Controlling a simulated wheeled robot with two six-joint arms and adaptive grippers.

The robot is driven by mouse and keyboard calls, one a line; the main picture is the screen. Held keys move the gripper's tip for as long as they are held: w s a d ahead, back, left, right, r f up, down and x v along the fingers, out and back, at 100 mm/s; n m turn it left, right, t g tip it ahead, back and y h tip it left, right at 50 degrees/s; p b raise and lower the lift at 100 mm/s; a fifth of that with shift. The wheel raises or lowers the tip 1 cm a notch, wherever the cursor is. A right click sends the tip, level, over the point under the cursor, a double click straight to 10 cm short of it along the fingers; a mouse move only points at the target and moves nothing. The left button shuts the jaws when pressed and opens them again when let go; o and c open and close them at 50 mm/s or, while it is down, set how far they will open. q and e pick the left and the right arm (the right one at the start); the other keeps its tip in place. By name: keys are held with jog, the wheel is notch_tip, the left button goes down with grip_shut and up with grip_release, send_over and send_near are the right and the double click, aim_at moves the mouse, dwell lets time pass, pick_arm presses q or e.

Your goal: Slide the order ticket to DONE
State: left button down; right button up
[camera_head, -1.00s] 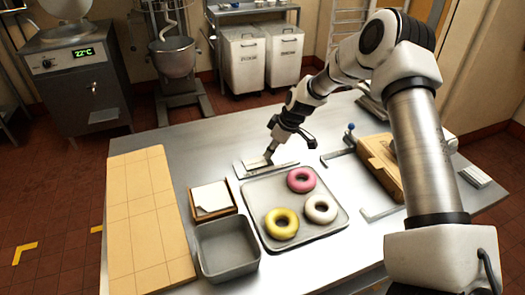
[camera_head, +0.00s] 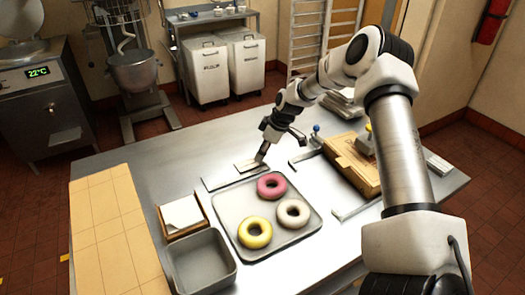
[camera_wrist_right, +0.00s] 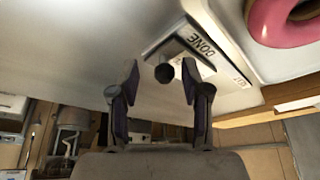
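The order ticket (camera_head: 249,166) is a small pale plate in a flat metal rail (camera_head: 216,183) behind the donut tray. It sits toward the rail's right end in the head view. My right gripper (camera_head: 262,156) is down at the ticket. In the right wrist view its two fingers (camera_wrist_right: 159,70) are apart, with a dark round knob (camera_wrist_right: 164,73) between them; a gap shows on each side. The DONE lettering (camera_wrist_right: 201,43) is close beyond the knob, and a second label (camera_wrist_right: 240,82) lies farther right. My left gripper is not in view.
A tray (camera_head: 229,204) with pink, white and yellow donuts (camera_head: 271,186) lies just in front of the rail. A wooden box (camera_head: 352,170) and a blue-knobbed metal piece (camera_head: 305,156) are to the right. A paper holder (camera_head: 183,214) and grey bin (camera_head: 203,263) are left.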

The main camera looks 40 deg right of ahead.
jog(key=v, duration=1.2)
jog(key=shift+f, duration=0.1)
